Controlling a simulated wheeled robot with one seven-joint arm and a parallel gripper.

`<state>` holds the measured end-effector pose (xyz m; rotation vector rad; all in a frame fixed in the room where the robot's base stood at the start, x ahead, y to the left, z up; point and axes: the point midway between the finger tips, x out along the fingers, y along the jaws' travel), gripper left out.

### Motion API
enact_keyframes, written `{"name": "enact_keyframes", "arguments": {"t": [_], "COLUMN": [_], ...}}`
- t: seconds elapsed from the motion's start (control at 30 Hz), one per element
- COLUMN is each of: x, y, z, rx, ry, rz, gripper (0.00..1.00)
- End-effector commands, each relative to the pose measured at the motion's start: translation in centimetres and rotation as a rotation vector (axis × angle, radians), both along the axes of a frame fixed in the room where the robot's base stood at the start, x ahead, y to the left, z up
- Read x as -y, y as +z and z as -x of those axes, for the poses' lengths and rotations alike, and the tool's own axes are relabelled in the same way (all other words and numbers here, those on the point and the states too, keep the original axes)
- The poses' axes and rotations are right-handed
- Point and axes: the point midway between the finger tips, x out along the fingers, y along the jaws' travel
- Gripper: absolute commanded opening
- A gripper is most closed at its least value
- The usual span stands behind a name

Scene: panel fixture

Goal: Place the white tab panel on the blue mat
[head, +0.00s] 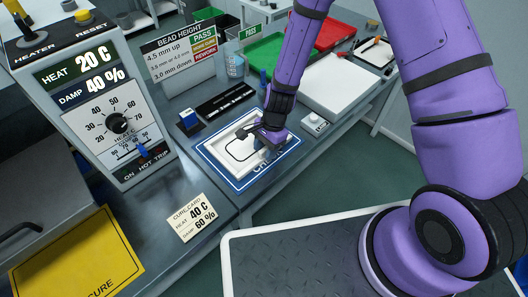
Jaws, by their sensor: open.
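The white panel (236,152) carries a dark rounded outline and lies on the blue mat (219,172), inside the mat's white border line. White lettering at the mat's front edge is partly hidden by my arm. My gripper (257,136) is open and points down over the right part of the panel, hiding some of it. I cannot tell whether the fingers touch the panel. A small blue part shows just below the fingers; I cannot make out what it belongs to.
A control box with a dial (117,122) stands at left. A cure card (192,217) lies on the bench front. A black bar (225,103) and blue-topped block (188,119) sit behind the mat. A white board (341,84), green tray (262,58) and red tray (333,35) lie farther back.

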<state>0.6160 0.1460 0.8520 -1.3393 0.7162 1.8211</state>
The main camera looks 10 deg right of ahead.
Motion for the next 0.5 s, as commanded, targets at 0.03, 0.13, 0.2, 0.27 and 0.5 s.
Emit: {"name": "enact_keyframes", "arguments": {"t": [0.03, 0.13, 0.2, 0.27, 0.5], "x": [0.2, 0.6, 0.8, 1.1, 2.0], "y": [0.8, 2.5, 3.6, 4.6, 8.1], "z": [-0.2, -0.5, -0.7, -0.9, -1.5], "rx": [0.005, 0.006, 0.006, 0.005, 0.004], "ry": [0.000, -0.001, -0.001, 0.000, 0.000], "rz": [0.000, 0.000, 0.000, 0.000, 0.000], "gripper": [0.43, 0.43, 0.43, 0.43, 0.43]}}
